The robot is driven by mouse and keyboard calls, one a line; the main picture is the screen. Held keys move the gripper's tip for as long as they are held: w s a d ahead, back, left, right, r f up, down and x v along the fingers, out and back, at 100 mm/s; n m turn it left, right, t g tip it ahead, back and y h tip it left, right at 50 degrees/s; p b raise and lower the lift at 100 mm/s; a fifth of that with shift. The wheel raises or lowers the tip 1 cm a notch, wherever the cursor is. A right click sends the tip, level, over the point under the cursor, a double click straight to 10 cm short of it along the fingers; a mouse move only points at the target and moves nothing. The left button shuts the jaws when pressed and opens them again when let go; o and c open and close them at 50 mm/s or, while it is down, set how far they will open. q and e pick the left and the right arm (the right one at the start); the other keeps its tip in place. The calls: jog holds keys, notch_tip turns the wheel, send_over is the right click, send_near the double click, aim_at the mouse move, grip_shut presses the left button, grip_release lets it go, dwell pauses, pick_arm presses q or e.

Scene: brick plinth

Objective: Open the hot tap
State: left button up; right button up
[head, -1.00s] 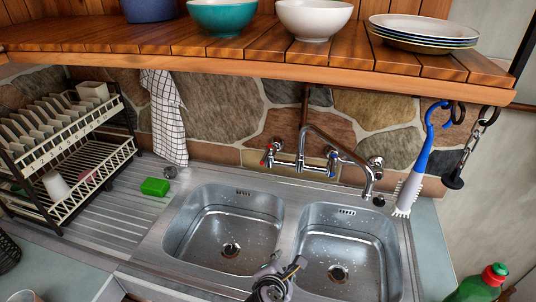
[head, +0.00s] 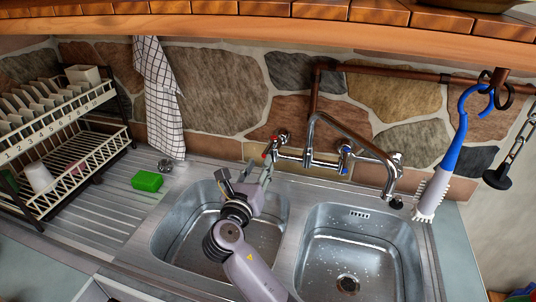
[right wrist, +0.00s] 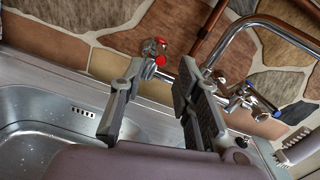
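The hot tap (head: 274,146) is a small chrome cross handle with red marks, at the left end of the wall mixer (head: 308,160). The hot tap also shows in the right wrist view (right wrist: 157,52), beyond and between the two fingertips. My right gripper (head: 245,174) is open and empty above the left basin, just in front of and left of the hot tap, apart from it. It also shows in the right wrist view (right wrist: 161,68). The blue-marked cold tap (head: 345,153) sits at the mixer's right end. My left gripper is not in view.
The swivel spout (head: 387,180) reaches out at the right. A green sponge (head: 147,181) lies on the drainer beside a dish rack (head: 75,150). A checked towel (head: 160,100) hangs behind. A blue-handled brush (head: 447,160) hangs at right. A wooden shelf (head: 300,27) overhangs the sink.

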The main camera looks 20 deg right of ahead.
aim_at(270, 142)
jog(key=b+x, duration=0.3)
jog(key=x, duration=0.5)
jog(key=shift+f+b, duration=0.15)
jog(key=shift+b, duration=0.25)
jog(key=shift+w+d, duration=0.3)
jog(key=shift+w, duration=0.15)
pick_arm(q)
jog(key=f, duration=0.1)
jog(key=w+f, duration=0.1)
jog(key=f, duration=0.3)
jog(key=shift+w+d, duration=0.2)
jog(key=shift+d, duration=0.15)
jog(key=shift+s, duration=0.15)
pick_arm(e)
jog(key=shift+c, duration=0.4)
grip_shut()
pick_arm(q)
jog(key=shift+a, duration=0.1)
